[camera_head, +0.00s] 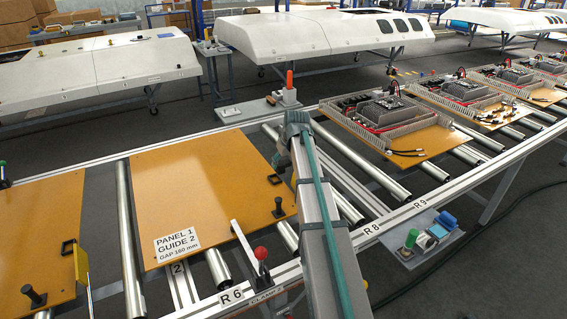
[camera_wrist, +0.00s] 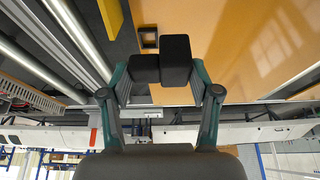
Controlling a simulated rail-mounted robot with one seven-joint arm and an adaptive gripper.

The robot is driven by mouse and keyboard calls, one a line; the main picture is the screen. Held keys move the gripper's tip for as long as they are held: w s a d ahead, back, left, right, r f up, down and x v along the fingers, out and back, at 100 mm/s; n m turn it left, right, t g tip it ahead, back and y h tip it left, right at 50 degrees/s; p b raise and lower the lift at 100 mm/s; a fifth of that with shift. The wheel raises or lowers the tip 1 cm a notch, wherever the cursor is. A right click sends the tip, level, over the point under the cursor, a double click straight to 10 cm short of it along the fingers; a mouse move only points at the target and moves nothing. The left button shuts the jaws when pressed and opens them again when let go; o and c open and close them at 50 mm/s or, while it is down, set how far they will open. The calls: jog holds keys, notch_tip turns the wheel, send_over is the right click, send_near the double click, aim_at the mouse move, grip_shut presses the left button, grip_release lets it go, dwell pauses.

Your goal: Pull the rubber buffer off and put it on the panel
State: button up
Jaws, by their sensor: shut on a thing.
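The orange panel (camera_head: 195,180) labelled "PANEL 1 GUIDE 2" lies flat on the roller line. A black square frame (camera_head: 275,180) is near its right edge; it also shows in the wrist view (camera_wrist: 149,37). A black knob on a square base (camera_head: 278,208) stands near the panel's front right corner. My gripper (camera_head: 284,158) is by the panel's right edge, partly hidden by my arm. The rubber buffer (camera_wrist: 176,60) appears as a black block at the fingertips, hard to tell from the dark pads.
A red-knobbed clamp (camera_head: 261,254) stands at the front rail. A grey side plate (camera_head: 258,108) with an orange-handled tool is behind the line. Bare rollers (camera_head: 362,160) lie right of the panel, then panels with electronics (camera_head: 390,110). The panel's middle is clear.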

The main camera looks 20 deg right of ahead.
jog(key=shift+r+p, duration=0.5)
jog(key=shift+r, duration=0.5)
